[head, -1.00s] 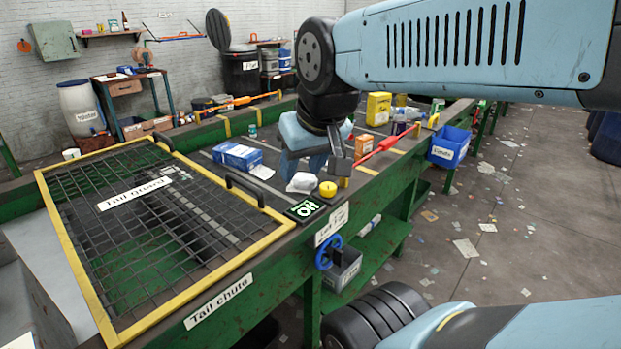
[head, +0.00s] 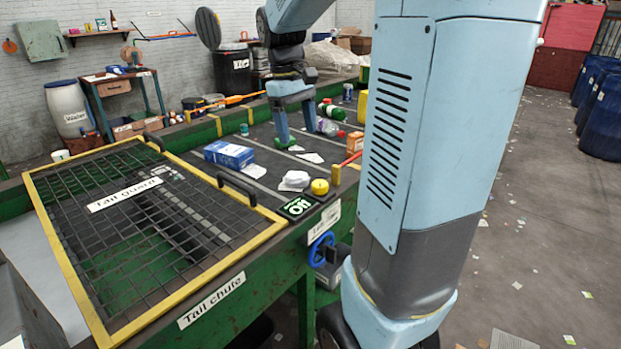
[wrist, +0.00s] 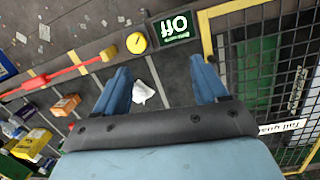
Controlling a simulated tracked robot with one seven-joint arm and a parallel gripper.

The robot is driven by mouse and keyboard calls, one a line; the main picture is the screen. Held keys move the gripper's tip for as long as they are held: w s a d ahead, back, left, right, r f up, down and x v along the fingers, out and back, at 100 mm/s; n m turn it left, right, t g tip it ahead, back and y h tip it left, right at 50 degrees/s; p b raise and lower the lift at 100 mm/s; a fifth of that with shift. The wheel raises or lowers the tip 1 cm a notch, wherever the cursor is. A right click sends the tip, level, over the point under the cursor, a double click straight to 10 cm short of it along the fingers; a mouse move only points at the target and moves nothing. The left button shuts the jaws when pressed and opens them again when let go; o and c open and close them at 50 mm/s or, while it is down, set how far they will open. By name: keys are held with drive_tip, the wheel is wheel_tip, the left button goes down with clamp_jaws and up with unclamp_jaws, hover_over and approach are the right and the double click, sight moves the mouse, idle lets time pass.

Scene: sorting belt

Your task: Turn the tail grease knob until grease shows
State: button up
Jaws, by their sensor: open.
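A blue handwheel (head: 321,249) sits on the green side of the belt frame, under a white label (head: 324,222) too small to read surely. A round yellow knob (head: 319,187) stands on the frame's top edge, beside a black OFF sign (head: 297,208). I cannot tell which of the two is the grease knob. In the wrist view the yellow knob (wrist: 136,43) shows a dark pointer mark, and the OFF sign (wrist: 174,26) is beside it. My gripper (head: 295,122) is open and empty above the belt, apart from both. Its fingers (wrist: 158,66) point down. No grease is visible.
The tail guard (head: 110,215), a yellow-framed mesh, covers the near left. A blue-white box (head: 229,154) and a crumpled white piece (head: 294,180) lie on the belt. A red bar (wrist: 70,68) runs along the belt edge. My arm hides the right part.

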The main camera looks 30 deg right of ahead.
sight(320, 183)
drive_tip(key=w+d+f+n+g, duration=0.1)
drive_tip(key=w+d+f+g, duration=0.2)
drive_tip(key=w+d+f, duration=0.3)
drive_tip(key=x, duration=1.2)
drive_tip(key=shift+r, duration=0.1)
drive_tip(key=c, duration=1)
drive_tip(key=shift+m, duration=0.4)
drive_tip(key=shift+d+m+y, duration=0.1)
drive_tip(key=shift+m+y, duration=0.4)
drive_tip(key=shift+m, duration=0.85)
drive_tip(key=shift+m+y, duration=0.5)
drive_tip(key=shift+m, duration=0.85)
